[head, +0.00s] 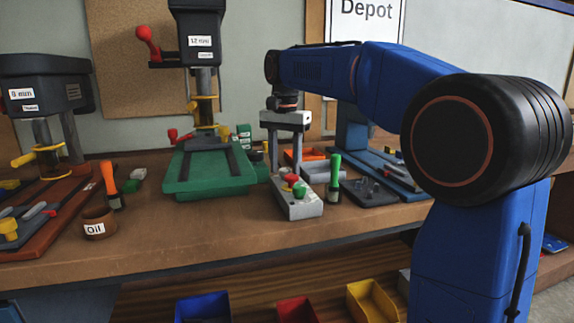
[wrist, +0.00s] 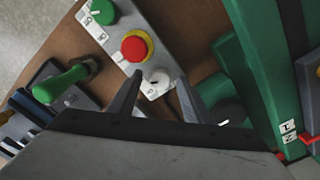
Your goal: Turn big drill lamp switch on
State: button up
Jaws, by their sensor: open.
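A grey control box (head: 298,207) stands on the bench in front of the big drill, labelled 12 mm (head: 200,42), with its green base (head: 208,172). In the wrist view the box panel (wrist: 165,28) carries a green knob (wrist: 103,12), a red button (wrist: 134,48) on a yellow collar and a small white knob (wrist: 159,81). Small symbols beside them are too blurred to read. My gripper (head: 286,160) points down over the box. In the wrist view its open fingers (wrist: 160,78) appear on either side of the white knob; contact cannot be told. Which control is the lamp switch is unclear.
A smaller drill labelled 8 mm (head: 45,88) stands at the left. An oil pot (head: 98,224) and a green-handled tool (head: 335,172) stand on the bench. A dark knob (wrist: 228,112) sits right of my fingers. The bench front (head: 200,235) is clear.

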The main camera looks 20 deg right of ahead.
jog(key=c, duration=1.1)
jog(key=shift+o, duration=0.2)
jog(key=shift+n, duration=0.3)
jog(key=n, duration=1.1)
jog(key=shift+r, duration=0.1)
jog(key=shift+n, duration=0.3)
jog(key=o, duration=1.1)
jog(key=shift+c, duration=0.2)
